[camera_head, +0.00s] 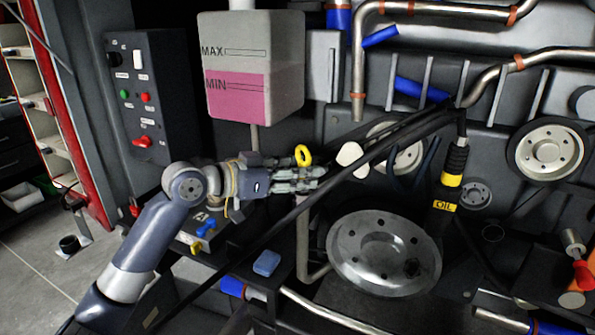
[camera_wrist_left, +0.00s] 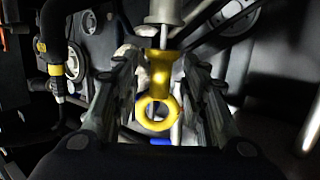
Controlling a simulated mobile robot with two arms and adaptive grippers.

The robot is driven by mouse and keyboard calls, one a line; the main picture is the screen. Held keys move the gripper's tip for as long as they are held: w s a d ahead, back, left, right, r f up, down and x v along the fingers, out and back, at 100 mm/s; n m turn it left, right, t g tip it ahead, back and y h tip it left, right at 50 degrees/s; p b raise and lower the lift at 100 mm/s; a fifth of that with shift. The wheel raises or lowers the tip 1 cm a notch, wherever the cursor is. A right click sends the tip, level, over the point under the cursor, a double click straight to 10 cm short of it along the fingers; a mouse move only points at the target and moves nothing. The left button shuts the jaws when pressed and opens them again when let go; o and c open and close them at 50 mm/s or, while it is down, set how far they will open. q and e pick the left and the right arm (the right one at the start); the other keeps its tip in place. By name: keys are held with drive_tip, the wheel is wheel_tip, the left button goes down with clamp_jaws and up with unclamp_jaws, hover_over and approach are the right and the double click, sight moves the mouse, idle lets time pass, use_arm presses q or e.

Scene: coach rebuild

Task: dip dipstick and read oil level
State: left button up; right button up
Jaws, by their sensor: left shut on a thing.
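The dipstick's yellow ring handle (camera_head: 303,155) shows at the fingers of my left gripper (camera_head: 302,178). In the left wrist view the handle (camera_wrist_left: 162,72) lies between the two fingers of the left gripper (camera_wrist_left: 160,85), which is shut on it. A short metal shaft runs from the handle to a pale grey collar (camera_wrist_left: 165,10). The rest of the dipstick is hidden, so I cannot tell its oil mark. A black tube with yellow bands and an OIL label (camera_head: 444,205) stands to the right, apart from the gripper. My right gripper is not in view.
A tank marked MAX and MIN (camera_head: 252,60) with pink fluid hangs above the gripper. A pale rounded object (camera_head: 349,154) is just right of the fingers. A long black bar or hose (camera_head: 335,178) crosses close by. A large metal pulley (camera_head: 384,252) is below right.

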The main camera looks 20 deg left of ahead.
use_arm(q)
drive_tip(key=shift+f+b, duration=0.45)
drive_tip(key=shift+f, duration=0.4)
drive_tip(key=shift+f+b, duration=0.3)
drive_tip(key=shift+f, duration=0.15)
drive_tip(key=shift+d+f, duration=0.15)
drive_tip(key=shift+f, duration=0.1)
